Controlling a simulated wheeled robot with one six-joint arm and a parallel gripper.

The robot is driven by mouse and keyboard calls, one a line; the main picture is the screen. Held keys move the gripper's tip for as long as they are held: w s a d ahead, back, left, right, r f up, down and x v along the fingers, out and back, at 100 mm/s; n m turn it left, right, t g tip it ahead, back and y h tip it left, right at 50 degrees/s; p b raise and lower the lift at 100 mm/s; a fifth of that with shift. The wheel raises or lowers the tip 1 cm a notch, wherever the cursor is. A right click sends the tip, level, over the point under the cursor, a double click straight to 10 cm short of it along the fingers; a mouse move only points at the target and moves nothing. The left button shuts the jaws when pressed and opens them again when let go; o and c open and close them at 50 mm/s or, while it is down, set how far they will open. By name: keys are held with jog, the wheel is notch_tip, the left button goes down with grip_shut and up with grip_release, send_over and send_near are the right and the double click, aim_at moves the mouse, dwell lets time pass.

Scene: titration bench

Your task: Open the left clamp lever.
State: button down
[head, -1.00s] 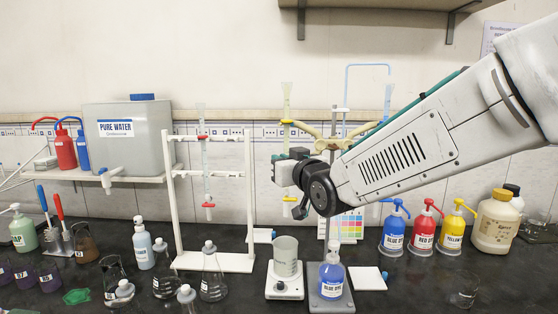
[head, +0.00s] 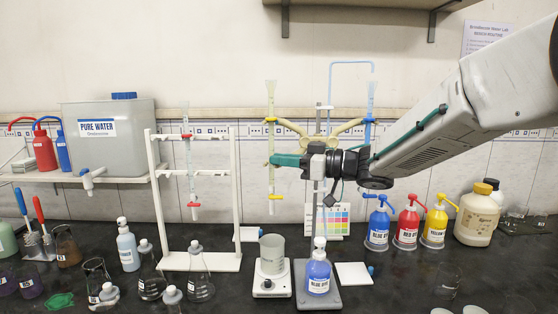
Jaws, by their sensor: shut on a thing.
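The tan double clamp (head: 296,129) sits on the stand's upright rod, behind my gripper. Its left arm reaches to the yellow-fitted burette (head: 271,100), and its right arm reaches to the blue-fitted burette (head: 371,92). My gripper (head: 275,160) comes in from the right, just below the left arm, with its teal fingers pointing left and closed together. The left clamp lever is hidden behind the fingers, and they appear shut on it. The fingertips overlap the yellow-fitted burette in the picture; I cannot tell whether they touch it.
A blue dye bottle (head: 318,274) stands on the grey stand base (head: 331,303). A beaker (head: 272,248) sits on a white stirrer (head: 269,285) to its left. A white rack (head: 237,205) with a red-fitted burette stands further left. Dye pump bottles (head: 407,229) stand at right.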

jog(key=shift+w+d+r+n+g+y, duration=0.15)
jog(key=shift+d+n+g+y, duration=0.15)
jog(key=shift+n+g, duration=0.35)
jog(key=shift+g, duration=0.25)
jog(key=c, duration=1.5)
grip_release()
jog(key=v, duration=0.7)
jog(key=shift+d, duration=0.35)
